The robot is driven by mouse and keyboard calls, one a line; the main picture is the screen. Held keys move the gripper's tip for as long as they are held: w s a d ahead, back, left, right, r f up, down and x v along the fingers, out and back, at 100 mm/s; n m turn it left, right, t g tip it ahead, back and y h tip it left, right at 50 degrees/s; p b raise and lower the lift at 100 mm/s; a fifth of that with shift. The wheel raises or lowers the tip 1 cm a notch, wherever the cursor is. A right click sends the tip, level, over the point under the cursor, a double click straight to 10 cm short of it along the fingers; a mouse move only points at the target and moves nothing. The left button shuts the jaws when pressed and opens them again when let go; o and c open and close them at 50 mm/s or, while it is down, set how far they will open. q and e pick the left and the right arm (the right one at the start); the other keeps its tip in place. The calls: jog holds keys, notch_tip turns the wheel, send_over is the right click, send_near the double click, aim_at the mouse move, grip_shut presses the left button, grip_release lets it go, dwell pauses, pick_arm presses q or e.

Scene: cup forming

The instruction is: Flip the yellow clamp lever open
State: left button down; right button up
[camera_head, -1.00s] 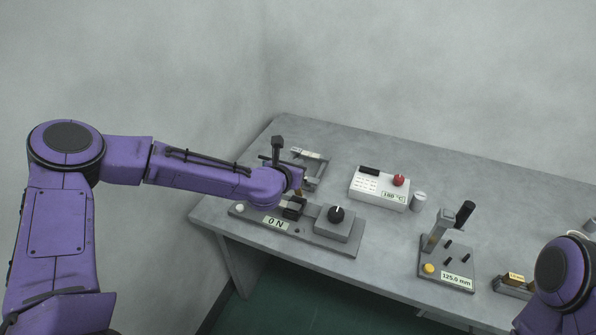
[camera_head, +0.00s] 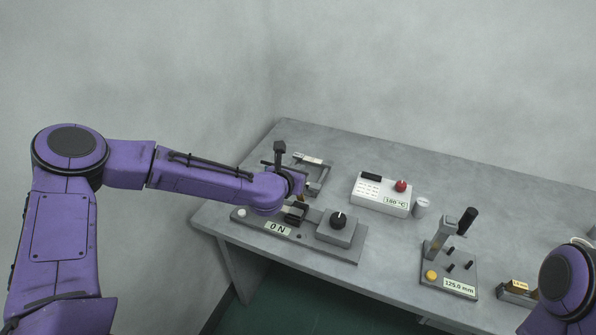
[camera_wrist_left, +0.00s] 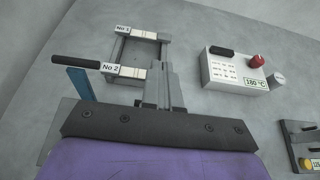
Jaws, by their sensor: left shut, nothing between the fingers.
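No clearly yellow lever shows. In the left wrist view a blue lever arm (camera_wrist_left: 80,84) with a black bar handle (camera_wrist_left: 76,62) stands at the left, apart from the fingers. My left gripper (camera_wrist_left: 168,68) is shut and empty, its grey fingers pointing toward the sample rack (camera_wrist_left: 118,48) with labels No 1 and No 2. In the head view my left gripper (camera_head: 299,190) is over the back of the tester base (camera_head: 318,250) marked 0 N, by a dark clamp block (camera_head: 296,212). My arm hides part of this area. My right gripper is out of view.
A white 180 °C box (camera_head: 380,194) with a red knob and a small grey cup (camera_head: 421,207) stand to the right. Farther right is a 125.0 mm device (camera_head: 449,270) with a black-handled lever and yellow button. Bare table lies between them.

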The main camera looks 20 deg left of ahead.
pick_arm(q)
jog(key=shift+r, duration=0.1)
dwell(0.3)
jog(key=shift+r+p, duration=0.4)
jog(key=shift+r, duration=0.35)
